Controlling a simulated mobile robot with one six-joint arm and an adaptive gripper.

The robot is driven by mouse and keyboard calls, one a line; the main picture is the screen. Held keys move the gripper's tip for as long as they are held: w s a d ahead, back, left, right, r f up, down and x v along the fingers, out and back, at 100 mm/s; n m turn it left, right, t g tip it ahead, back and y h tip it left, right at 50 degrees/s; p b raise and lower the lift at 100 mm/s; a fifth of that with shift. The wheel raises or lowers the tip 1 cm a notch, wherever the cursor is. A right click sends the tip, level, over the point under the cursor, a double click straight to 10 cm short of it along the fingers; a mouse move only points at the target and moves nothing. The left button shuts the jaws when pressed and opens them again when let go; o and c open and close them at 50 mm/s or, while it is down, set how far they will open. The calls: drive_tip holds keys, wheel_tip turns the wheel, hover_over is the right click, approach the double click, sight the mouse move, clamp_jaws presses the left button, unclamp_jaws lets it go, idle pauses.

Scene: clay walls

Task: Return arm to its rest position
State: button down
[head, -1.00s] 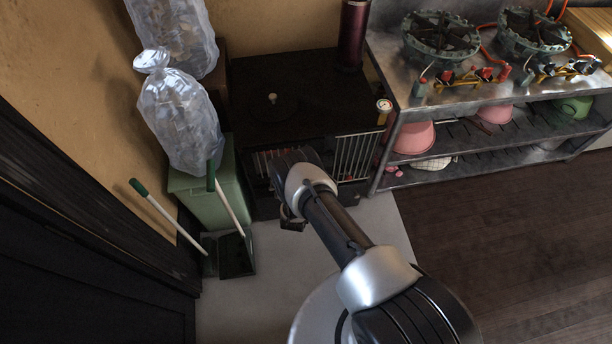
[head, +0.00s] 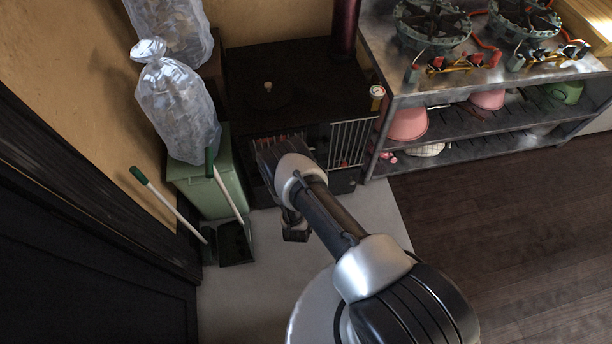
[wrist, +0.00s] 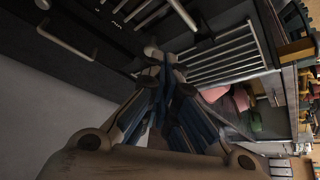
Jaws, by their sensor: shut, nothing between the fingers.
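My arm reaches forward from the lower right in the head view toward the dark stove (head: 290,90) with a barred front. My gripper (head: 296,232) hangs below the wrist, over the light grey floor slab, partly hidden by my own arm. In the wrist view my gripper (wrist: 165,62) is shut, its fingers together and empty. Beyond the fingertips is the barred stove front (wrist: 222,55), which looks apart from them, though the gap is hard to judge.
A green bin (head: 212,182) with a clear bag (head: 178,105) on top stands left of the stove. A metal shelf (head: 470,130) with burners stands right. Wooden floor (head: 500,230) at the right is clear.

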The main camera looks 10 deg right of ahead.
idle(0.4)
